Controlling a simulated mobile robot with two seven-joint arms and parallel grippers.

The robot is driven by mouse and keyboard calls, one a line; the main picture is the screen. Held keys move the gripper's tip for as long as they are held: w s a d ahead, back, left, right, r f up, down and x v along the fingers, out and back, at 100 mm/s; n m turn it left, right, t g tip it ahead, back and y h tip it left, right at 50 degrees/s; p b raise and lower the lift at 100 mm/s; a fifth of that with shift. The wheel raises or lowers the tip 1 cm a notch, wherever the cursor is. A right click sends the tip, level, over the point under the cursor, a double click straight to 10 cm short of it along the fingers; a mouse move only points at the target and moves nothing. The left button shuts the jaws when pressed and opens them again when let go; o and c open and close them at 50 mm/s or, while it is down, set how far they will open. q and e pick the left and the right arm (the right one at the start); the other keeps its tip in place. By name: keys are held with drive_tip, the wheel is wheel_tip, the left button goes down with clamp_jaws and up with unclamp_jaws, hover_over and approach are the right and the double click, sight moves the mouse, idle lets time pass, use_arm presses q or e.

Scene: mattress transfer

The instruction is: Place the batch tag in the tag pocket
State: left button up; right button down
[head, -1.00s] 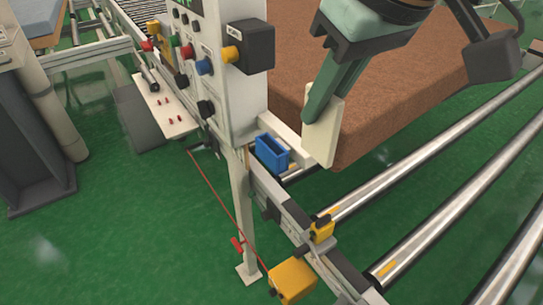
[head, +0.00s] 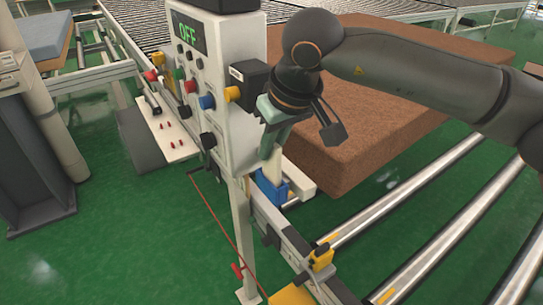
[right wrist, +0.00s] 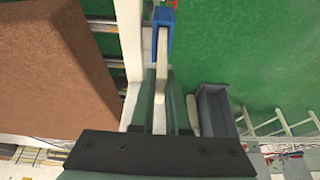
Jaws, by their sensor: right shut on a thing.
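The batch tag (head: 274,165) is a flat, cream-white plate, upright below my right gripper (head: 269,150). My right gripper is shut on its upper part. The tag pocket (head: 270,193) is a small blue open-topped box on the conveyor's side rail, beside the control box post. The tag's lower end is at the pocket's opening in the head view. In the right wrist view the tag (right wrist: 162,58) runs from between the fingers (right wrist: 159,85) to the blue pocket (right wrist: 163,20). How deep its end sits inside is hidden. My left gripper is out of view.
The control box (head: 228,95), with an OFF display and several buttons, stands close to the left of my right gripper. A brown mattress (head: 400,130) lies on the rollers (head: 430,210) to the right. A yellow block (head: 321,258) sits on the rail in front.

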sight(271, 180)
drive_tip(key=shift+f, duration=1.55)
drive_tip(key=shift+f, duration=0.1)
drive_tip(key=c, duration=0.9)
unclamp_jaws()
drive_tip(key=shift+r, duration=0.2)
drive_tip(key=v, duration=1.1)
drive_tip(key=shift+d+r+b, duration=0.1)
drive_tip(key=shift+r+b, duration=0.25)
drive_tip(key=shift+r, duration=0.05)
